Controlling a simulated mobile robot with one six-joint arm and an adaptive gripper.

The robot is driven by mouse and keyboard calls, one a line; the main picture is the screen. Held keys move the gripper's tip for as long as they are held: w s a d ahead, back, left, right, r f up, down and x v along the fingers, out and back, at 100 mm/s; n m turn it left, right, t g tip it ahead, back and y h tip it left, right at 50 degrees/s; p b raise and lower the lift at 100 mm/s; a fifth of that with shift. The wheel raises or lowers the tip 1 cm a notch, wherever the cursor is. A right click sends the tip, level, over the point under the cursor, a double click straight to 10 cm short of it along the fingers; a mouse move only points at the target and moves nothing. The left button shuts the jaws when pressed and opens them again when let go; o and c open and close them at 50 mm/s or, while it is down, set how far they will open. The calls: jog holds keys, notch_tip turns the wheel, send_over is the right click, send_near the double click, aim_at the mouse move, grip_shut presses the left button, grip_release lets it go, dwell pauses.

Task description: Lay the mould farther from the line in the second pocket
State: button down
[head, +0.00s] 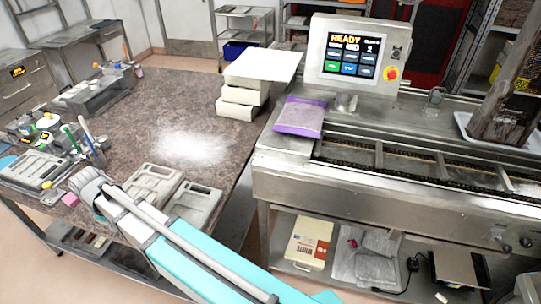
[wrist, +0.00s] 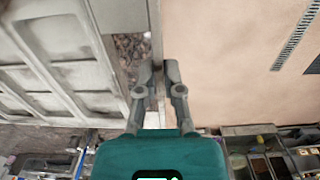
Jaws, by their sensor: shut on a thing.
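Two pale grey moulds show side by side near the table's front edge in the head view: one farther from the line (head: 152,184) and one nearer (head: 194,206). In the wrist view, a large compartmented mould (wrist: 62,75) fills the left side. My gripper (wrist: 158,72) is low beside its rim with the fingers close together, shut on a mould. The grasped part is mostly hidden, and which mould it is I cannot make out. My fingers are not clear in the head view. The steel line (head: 400,200) has a row of pockets divided by crossbars.
A purple packet (head: 300,116) lies on the line's left end, below the READY panel (head: 350,55). Stacked white boxes (head: 245,95) stand at the table's right edge. Pens (head: 88,138) and grey trays crowd the left. Floor separates table and line.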

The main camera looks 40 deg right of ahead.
jog(key=shift+f+b, duration=0.7)
jog(key=shift+f, duration=0.4)
